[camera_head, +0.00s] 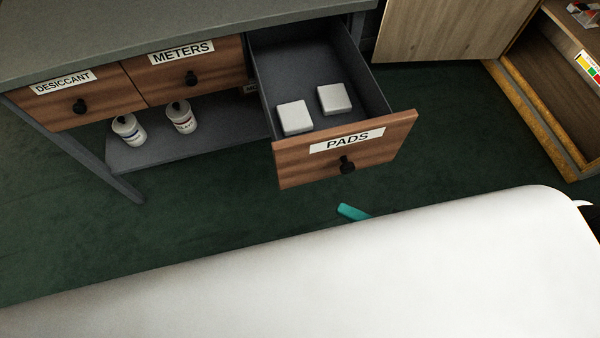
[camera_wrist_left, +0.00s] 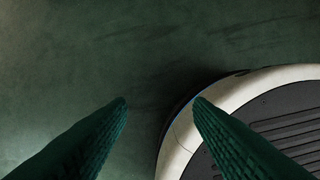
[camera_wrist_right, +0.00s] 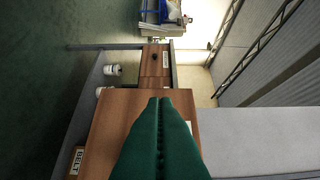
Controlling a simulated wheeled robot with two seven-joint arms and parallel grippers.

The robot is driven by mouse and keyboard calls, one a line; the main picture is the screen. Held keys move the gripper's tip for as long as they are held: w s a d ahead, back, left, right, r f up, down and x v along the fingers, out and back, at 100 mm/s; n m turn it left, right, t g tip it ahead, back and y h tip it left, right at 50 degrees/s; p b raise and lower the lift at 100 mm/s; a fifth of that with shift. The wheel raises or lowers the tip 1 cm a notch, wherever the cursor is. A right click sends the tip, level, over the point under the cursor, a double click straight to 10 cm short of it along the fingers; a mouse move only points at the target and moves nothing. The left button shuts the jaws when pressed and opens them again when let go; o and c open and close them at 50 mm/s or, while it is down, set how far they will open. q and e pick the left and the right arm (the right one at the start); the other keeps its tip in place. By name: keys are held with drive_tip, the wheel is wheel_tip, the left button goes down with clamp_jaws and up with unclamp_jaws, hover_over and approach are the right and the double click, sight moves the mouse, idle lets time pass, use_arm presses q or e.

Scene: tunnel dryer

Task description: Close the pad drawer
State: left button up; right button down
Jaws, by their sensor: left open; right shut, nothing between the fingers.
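The pad drawer (camera_head: 397,141) stands pulled out from the grey bench, with a wooden front, a PADS label (camera_head: 346,141) and a dark round knob (camera_head: 347,165). Two white pads (camera_head: 294,117) lie inside it. The teal tip of my right gripper (camera_head: 352,211) shows below and in front of the drawer front, apart from the knob in the picture; my white arm hides the rest. In the right wrist view its fingers (camera_wrist_right: 160,100) are shut and empty before a wooden panel (camera_wrist_right: 112,118). My left gripper (camera_wrist_left: 161,101) is open and empty above the floor.
The METERS drawer (camera_head: 215,72) and DESICCANT drawer (camera_head: 50,103) are shut at left. Two white jars (camera_head: 182,117) stand on the lower shelf (camera_head: 150,155). An open wooden cabinet (camera_head: 560,95) stands at right. Green floor (camera_head: 230,220) before the drawer is clear.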

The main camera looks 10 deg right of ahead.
drive_tip(key=x, duration=0.3)
drive_tip(key=w+d+x, duration=0.1)
drive_tip(key=x, duration=0.3)
drive_tip(key=w+d+x, duration=0.1)
drive_tip(key=x, duration=0.3)
drive_tip(key=shift+a, duration=0.1)
use_arm(q)
drive_tip(key=shift+w+r, duration=0.5)
drive_tip(key=shift+r, duration=0.35)
use_arm(e)
drive_tip(key=shift+w, duration=0.2)
use_arm(q)
drive_tip(key=shift+d, duration=0.1)
